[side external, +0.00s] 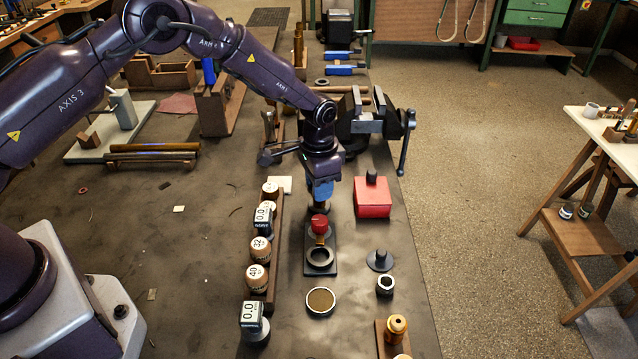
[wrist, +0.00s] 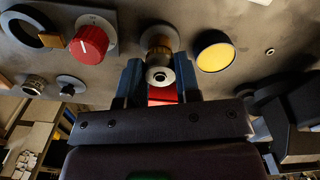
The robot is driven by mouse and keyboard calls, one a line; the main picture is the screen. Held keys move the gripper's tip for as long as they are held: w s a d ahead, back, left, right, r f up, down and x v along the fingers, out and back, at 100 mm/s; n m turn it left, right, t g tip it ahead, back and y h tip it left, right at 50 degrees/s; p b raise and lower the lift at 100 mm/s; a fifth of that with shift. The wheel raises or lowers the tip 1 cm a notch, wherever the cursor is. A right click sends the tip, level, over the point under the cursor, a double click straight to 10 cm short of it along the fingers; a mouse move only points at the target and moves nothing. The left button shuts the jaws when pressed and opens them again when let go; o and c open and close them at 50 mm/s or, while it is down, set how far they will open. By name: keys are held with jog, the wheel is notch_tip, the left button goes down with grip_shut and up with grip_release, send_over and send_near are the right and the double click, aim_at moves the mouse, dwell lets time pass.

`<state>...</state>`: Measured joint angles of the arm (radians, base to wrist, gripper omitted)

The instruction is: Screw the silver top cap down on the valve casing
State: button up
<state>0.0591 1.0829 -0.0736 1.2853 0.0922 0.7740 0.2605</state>
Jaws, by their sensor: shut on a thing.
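Directly beyond the cap in the wrist view is a brass and silver round part, likely the valve casing (wrist: 157,42). Cap and casing look close together and roughly in line; I cannot tell whether the threads are engaged. In the side view my gripper (side external: 320,203) is just behind the red knob and hides most of the cap and casing.
A red knob (side external: 319,224) and dark ring (side external: 320,257) stand on a black plate close in front. A red box (side external: 373,203) stands to the right, a row of gauges and round knobs (side external: 260,248) to the left. A yellow-faced disc (wrist: 215,50) is beside the casing.

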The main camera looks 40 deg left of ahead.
jog(key=m, duration=0.3)
jog(key=shift+m, duration=2.2)
jog(key=m, duration=0.4)
jog(key=shift+f, duration=0.1)
jog(key=o, duration=1.4)
